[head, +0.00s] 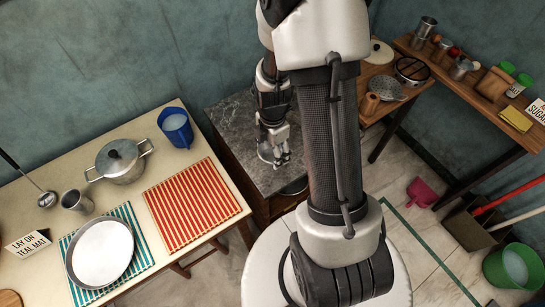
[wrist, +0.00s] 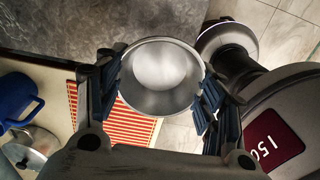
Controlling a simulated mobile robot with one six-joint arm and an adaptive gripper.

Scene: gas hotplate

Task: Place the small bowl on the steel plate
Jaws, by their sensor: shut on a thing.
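The small bowl (wrist: 160,72) is steel and round, with its open top facing the wrist camera. My gripper (wrist: 158,95) is shut on it, with dark finger pads on its left and right sides. In the head view my gripper (head: 278,148) is over the dark stone counter, and the bowl (head: 265,153) shows only partly below the fingers. A round, pale steel plate (head: 100,253) with a grey rim lies on the teal striped mat (head: 139,236) at the lower left, well away from my gripper. It looks empty.
On the cream table (head: 163,260) are a red striped mat (head: 192,205), a lidded pot (head: 120,160), a blue jug (head: 176,128), a steel cup (head: 76,201), a ladle (head: 46,198) and a sign (head: 27,242). The stone counter (head: 240,122) is mostly clear.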

